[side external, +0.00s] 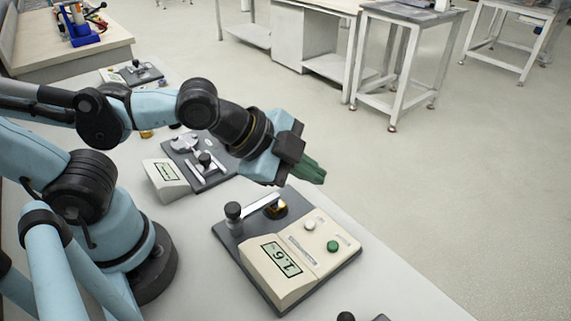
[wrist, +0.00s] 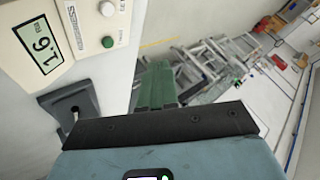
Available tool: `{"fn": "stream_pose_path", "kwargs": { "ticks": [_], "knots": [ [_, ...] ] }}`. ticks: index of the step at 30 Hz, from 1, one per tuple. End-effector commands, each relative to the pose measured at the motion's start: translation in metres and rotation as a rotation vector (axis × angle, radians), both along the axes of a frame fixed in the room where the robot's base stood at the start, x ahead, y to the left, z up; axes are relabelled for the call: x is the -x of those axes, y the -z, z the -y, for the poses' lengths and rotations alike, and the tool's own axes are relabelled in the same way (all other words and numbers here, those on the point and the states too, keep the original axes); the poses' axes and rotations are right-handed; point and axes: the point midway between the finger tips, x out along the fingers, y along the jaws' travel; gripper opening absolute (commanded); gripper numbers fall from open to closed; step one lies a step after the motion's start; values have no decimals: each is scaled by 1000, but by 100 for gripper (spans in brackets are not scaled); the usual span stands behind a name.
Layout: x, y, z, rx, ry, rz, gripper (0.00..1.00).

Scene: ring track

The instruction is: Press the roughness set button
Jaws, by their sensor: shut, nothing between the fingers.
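A cream instrument (side external: 297,262) with a digital display stands on a dark base on the bench. It carries a white button (side external: 310,225) and a green button (side external: 333,246); their labels are too small to read. The display (wrist: 38,44) reads 1.6 in the wrist view, where the white button (wrist: 107,9) and green button (wrist: 108,41) also show. My gripper (side external: 314,174) is shut and empty, its green fingers above and behind the instrument, apart from both buttons. In the wrist view its fingers (wrist: 158,82) lie to the right of the green button.
A black-knobbed post (side external: 234,215) and a brass-coloured part (side external: 277,208) stand beside the instrument on its base. A second instrument (side external: 165,181) is farther along the bench. The bench edge runs just right of the instrument, with open floor beyond.

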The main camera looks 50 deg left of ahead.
Motion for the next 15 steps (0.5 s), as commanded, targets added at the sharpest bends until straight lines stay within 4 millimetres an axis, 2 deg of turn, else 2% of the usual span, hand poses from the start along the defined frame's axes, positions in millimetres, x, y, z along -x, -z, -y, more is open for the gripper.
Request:
{"fn": "stream_pose_path", "kwargs": {
  "ticks": [9,15],
  "knots": [
    [0,1,0,2,-3,-2,0],
    [-1,11,0,3,-4,-2,0]
  ]
}}
